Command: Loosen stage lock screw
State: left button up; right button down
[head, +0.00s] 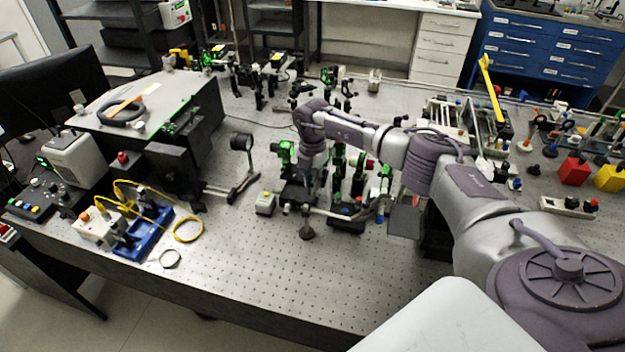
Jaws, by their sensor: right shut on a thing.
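My right arm comes in from the right across the bench, and its gripper (311,186) points down among the optics near the middle. The gripper is shut at a small dark stage (293,194). The stage lock screw is too small and too covered by the fingers to make out clearly; the fingers close at the spot where it would sit. A green-lit mount (287,156) stands just left of the gripper. My left gripper is not in view.
A perforated optical table (260,275) is clear at the front. Posts and green-lit mounts crowd right of the gripper. A blue tray (150,240) with yellow cable lies at left.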

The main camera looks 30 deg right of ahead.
jog(key=shift+f+n+b, duration=0.15)
jog(key=shift+n+b, duration=1.15)
jog(key=shift+n, duration=0.3)
jog(key=n+b, duration=0.2)
jog(key=n, duration=0.1)
jog(key=shift+n+b, duration=0.3)
jog(key=n+b, duration=0.2)
jog(key=n, duration=0.1)
jog(key=shift+n, duration=0.3)
jog(key=n+b, duration=0.2)
jog(key=n, duration=0.1)
jog(key=shift+n, duration=0.3)
jog(key=n+b, duration=0.3)
jog(key=n, duration=0.3)
pick_arm(q)
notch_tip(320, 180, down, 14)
jog(key=b, duration=0.1)
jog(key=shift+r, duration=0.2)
pick_arm(e)
jog(key=n, duration=0.5)
jog(key=shift+r+n, duration=0.25)
jog(key=shift+n, duration=0.15)
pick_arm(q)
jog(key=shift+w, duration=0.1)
